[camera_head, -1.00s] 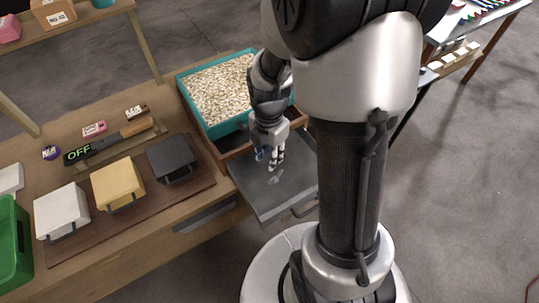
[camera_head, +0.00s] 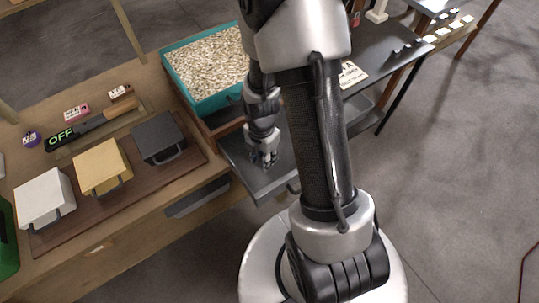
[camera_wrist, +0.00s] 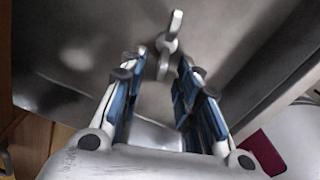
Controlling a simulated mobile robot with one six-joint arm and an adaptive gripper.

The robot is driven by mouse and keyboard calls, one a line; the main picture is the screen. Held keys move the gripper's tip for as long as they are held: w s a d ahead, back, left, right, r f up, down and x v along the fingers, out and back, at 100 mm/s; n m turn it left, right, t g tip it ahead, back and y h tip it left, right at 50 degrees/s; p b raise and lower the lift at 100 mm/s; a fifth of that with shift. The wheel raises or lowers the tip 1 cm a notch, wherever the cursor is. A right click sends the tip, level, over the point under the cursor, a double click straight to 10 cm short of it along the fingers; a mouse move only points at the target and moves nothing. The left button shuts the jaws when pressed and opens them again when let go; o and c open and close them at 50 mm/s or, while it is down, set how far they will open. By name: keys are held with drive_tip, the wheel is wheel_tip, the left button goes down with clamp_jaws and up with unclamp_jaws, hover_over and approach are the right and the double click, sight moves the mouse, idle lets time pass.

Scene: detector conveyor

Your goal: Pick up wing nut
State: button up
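The wing nut (camera_wrist: 169,42) is a small light grey metal piece with upright lobes, in the upper middle of the wrist view. It lies in a dark grey metal drawer or tray (camera_wrist: 70,58). My gripper (camera_wrist: 163,68) is open, its two blue-padded fingers apart. The lower part of the wing nut shows between the fingertips, with a gap on each side; its upper lobe shows past them. In the head view my gripper (camera_head: 264,160) is low inside the pulled-out drawer (camera_head: 243,166), and I cannot make out the wing nut there.
A teal bin of pale pieces (camera_head: 166,66) stands behind the drawer. White (camera_head: 44,198), yellow (camera_head: 102,166) and dark (camera_head: 158,138) boxes with handles stand on a brown board to the left. A detector wand reading OFF (camera_head: 60,139) lies behind them. A dark table (camera_head: 385,55) is at upper right.

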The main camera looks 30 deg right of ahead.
drive_tip(key=shift+f, duration=0.4)
drive_tip(key=shift+c, duration=0.5)
clamp_jaws()
